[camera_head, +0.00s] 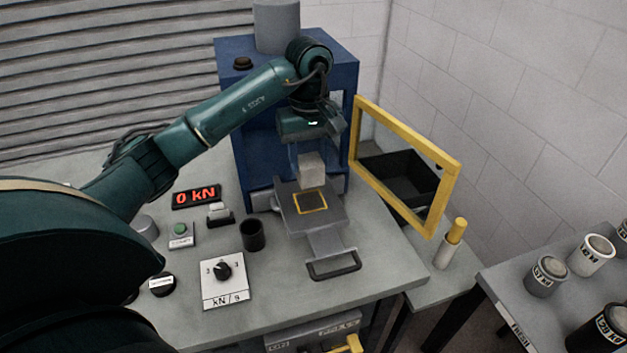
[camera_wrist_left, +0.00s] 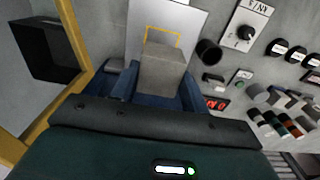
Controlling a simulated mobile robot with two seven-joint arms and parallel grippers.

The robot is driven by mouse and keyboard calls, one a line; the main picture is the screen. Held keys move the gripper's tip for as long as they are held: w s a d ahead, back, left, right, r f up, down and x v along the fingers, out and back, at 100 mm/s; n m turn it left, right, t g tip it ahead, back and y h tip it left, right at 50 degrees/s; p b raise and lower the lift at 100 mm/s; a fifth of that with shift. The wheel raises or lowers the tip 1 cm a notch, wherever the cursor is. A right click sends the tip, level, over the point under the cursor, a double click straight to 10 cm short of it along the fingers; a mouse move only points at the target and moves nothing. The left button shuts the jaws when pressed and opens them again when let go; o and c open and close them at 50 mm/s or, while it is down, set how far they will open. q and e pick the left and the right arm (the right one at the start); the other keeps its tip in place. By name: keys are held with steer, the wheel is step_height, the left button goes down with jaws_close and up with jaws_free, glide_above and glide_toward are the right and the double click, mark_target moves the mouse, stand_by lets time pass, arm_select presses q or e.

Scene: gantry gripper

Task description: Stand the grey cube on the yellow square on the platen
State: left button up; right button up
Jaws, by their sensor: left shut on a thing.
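My left gripper (camera_head: 310,155) points down under the blue press frame, shut on the grey cube (camera_head: 312,172). The cube hangs above the rear part of the grey platen (camera_head: 334,216) and looks upright. The yellow square (camera_head: 311,209) is an outline on the platen, just in front of and below the cube in the head view. In the left wrist view the cube (camera_wrist_left: 162,70) sits between the fingers, and the yellow square (camera_wrist_left: 163,28) shows partly behind it. The cube's underside and its exact height are hidden. My right gripper is not in view.
The blue press frame (camera_head: 345,60) stands around the platen's rear. An open yellow-framed guard (camera_head: 443,208) stands to the right, beside a black bin (camera_head: 400,172). A black cup (camera_head: 252,236) and a dial panel (camera_head: 223,282) are left of the platen, whose front is clear.

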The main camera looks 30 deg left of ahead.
mark_target(310, 180)
arm_select(q)
step_height(310, 180, down, 3)
steer(key=shift+r, duration=0.2)
step_height(310, 180, down, 3)
steer(key=shift+s+f+p, duration=0.1)
steer(key=shift+p, duration=0.35)
steer(key=shift+f, duration=0.2)
steer(key=o, duration=1.1)
steer(key=shift+c, duration=0.2)
steer(key=shift+o, duration=0.6)
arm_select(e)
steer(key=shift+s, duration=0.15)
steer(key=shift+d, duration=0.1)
arm_select(q)
steer(key=shift+r, duration=0.1)
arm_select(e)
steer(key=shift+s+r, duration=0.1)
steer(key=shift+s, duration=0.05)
